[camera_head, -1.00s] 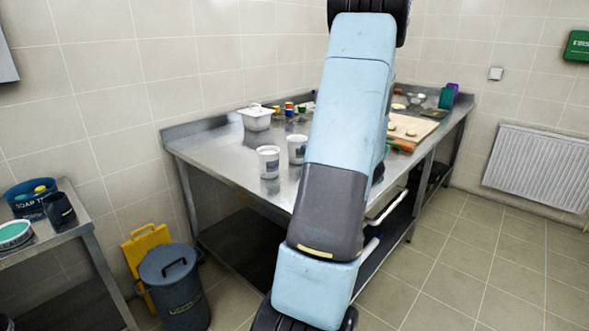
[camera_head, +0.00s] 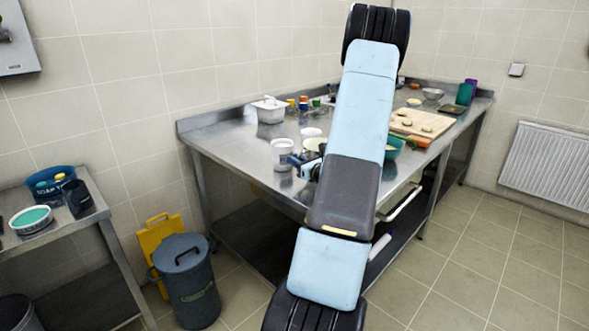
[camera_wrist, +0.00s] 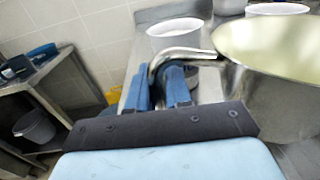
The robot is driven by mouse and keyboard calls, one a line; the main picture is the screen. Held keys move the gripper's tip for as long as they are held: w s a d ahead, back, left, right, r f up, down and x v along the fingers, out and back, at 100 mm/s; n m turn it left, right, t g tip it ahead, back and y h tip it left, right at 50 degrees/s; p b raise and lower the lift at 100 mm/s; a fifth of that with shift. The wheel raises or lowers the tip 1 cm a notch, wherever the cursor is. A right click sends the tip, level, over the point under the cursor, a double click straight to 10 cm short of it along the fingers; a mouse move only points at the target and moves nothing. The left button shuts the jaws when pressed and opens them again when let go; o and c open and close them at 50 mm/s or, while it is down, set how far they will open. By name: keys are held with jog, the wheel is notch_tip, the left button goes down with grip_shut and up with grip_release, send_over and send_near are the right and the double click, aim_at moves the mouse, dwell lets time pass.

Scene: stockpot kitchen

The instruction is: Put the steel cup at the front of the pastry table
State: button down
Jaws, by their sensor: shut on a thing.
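The steel cup (camera_wrist: 275,95) is large at the right of the wrist view, with a pale yellowish inside and a bent metal handle pointing left. My gripper (camera_wrist: 158,82) has blue fingers closed on that handle. In the head view my gripper (camera_head: 304,164) is over the near left part of the steel table (camera_head: 225,143). I cannot tell whether the cup touches the table top.
White tubs (camera_head: 283,154) stand close to the cup. A white container (camera_head: 269,111), small jars (camera_head: 303,103), a teal bowl (camera_head: 392,147) and a wooden board (camera_head: 421,123) are also on the table. A grey bin (camera_head: 187,280) stands on the floor at left.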

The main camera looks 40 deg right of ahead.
jog(key=shift+f, duration=1.4)
jog(key=c, duration=1.1)
grip_release()
jog(key=shift+o, duration=0.2)
jog(key=shift+s, duration=0.1)
